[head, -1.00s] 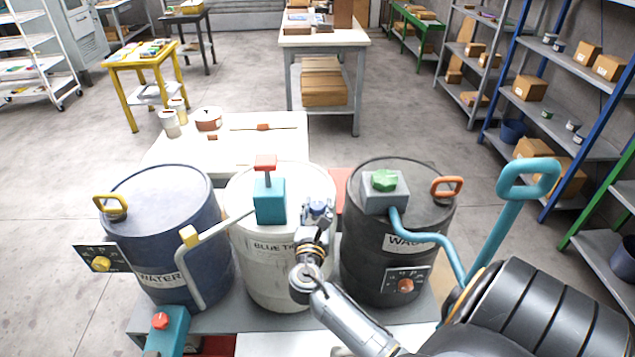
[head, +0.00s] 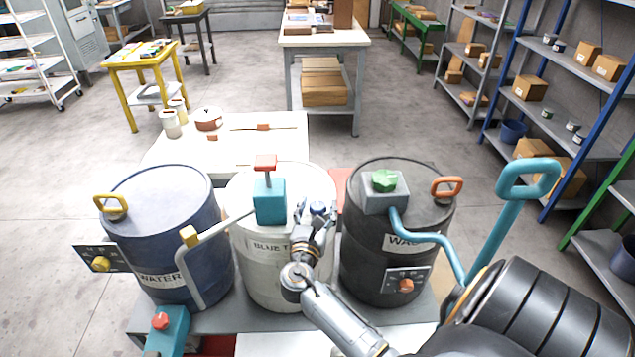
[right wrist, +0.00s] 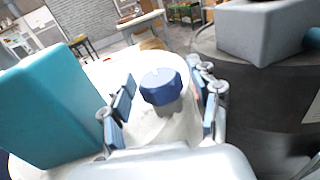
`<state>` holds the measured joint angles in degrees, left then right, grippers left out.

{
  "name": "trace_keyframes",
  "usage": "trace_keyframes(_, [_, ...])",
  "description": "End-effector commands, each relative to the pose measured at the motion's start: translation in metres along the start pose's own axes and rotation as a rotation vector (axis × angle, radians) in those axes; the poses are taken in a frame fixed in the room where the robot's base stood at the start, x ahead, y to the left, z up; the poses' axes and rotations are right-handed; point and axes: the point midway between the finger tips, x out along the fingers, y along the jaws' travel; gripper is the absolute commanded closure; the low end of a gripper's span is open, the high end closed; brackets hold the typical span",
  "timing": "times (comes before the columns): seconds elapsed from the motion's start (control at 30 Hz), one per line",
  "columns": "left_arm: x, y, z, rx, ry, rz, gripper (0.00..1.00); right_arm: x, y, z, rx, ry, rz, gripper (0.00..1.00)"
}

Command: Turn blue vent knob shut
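The blue vent knob (right wrist: 162,88) stands on the lid of the white middle drum (head: 262,285). In the head view the knob (head: 318,209) shows as a small blue cap at the right of the lid. My right gripper (right wrist: 166,101) is open, with one finger on each side of the knob. A gap shows between the left finger and the knob; the right finger is close to it, and I cannot tell whether it touches. In the head view my right gripper (head: 314,215) partly hides the knob. My left gripper is not in view.
A teal box with a red handle (head: 270,200) stands on the same lid, left of my gripper. The dark waste drum (head: 375,270) with a grey box and green knob (head: 385,181) is at the right. The blue water drum (head: 165,215) is at the left.

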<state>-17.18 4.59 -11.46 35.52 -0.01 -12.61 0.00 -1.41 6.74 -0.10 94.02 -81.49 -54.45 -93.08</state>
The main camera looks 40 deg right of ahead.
Motion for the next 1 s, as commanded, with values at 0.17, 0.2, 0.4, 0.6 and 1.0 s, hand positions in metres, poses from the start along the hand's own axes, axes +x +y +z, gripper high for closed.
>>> trace_keyframes(0.17, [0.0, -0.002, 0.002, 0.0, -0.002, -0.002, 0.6, -0.001, 0.0, -0.001, -0.001, 0.001, 0.0, 0.39])
trace_keyframes(0.2, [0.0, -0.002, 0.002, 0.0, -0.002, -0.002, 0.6, -0.003, 0.0, -0.001, 0.0, 0.001, 0.001, 0.39])
trace_keyframes(0.4, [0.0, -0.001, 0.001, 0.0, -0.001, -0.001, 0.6, -0.032, 0.0, -0.002, 0.0, 0.004, 0.001, 0.39])
trace_keyframes(0.6, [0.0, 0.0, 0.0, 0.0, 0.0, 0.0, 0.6, -0.076, 0.0, -0.002, 0.0, 0.005, 0.002, 0.39])
trace_keyframes(1.0, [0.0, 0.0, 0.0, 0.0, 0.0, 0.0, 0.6, -0.12, 0.0, -0.001, -0.001, 0.001, 0.0, 0.39])
